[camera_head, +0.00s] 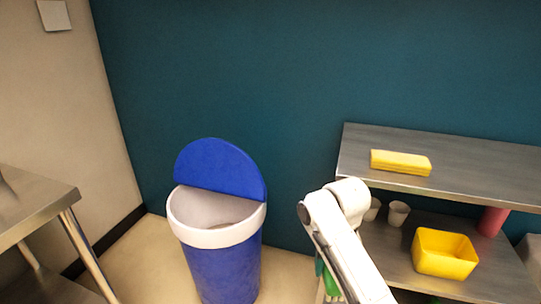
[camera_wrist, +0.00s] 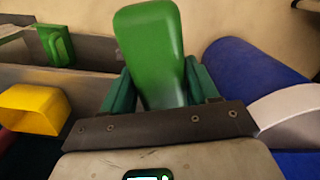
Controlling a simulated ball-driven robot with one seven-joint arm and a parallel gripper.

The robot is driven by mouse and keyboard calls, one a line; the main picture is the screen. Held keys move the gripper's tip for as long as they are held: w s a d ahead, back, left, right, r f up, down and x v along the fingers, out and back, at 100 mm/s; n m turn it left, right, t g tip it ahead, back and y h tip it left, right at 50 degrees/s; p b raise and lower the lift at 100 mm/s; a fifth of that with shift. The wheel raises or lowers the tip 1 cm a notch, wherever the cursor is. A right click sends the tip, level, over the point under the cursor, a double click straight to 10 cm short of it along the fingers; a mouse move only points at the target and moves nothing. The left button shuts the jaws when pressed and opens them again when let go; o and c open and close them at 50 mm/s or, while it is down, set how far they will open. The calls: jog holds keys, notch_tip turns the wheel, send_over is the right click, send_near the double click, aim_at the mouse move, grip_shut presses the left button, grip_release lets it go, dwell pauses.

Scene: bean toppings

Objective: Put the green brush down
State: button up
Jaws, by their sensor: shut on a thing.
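The green brush (camera_wrist: 150,50) is between the two dark green fingers of my gripper (camera_wrist: 158,88) in the wrist view. The gripper is shut on it, and the brush's broad green part points away from the wrist. In the head view my white forearm hides most of the gripper. A bit of green (camera_head: 329,281) shows beside the forearm, near the shelf's left end; I cannot tell whether it is the brush.
A metal shelf unit (camera_head: 480,165) stands right, with yellow cloths (camera_head: 400,162) on top and a yellow bin (camera_head: 445,252) and cups (camera_head: 398,213) below. Another green item (camera_wrist: 57,45) shows in the wrist view. A blue trash can (camera_head: 222,272) stands left of my arm; a metal table (camera_head: 35,205) is far left.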

jog(key=a+r+n+p, duration=0.1)
jog(key=a+r+p, duration=0.2)
jog(key=r+p, duration=1.35)
jog(key=s+d+r+m+p, duration=0.1)
jog(key=s+d+p, duration=0.55)
jog(key=s, duration=0.85)
notch_tip(320, 180, down, 10)
jog(key=s+d+r, duration=0.1)
jog(key=s, duration=0.1)
jog(key=w+a+r, duration=0.4)
jog(key=w, duration=0.2)
jog(key=s+d+f, duration=0.4)
jog(key=s+f, duration=0.1)
jog(key=s, duration=0.1)
jog(key=shift+s+b, duration=0.2)
jog(key=shift+b, duration=0.15)
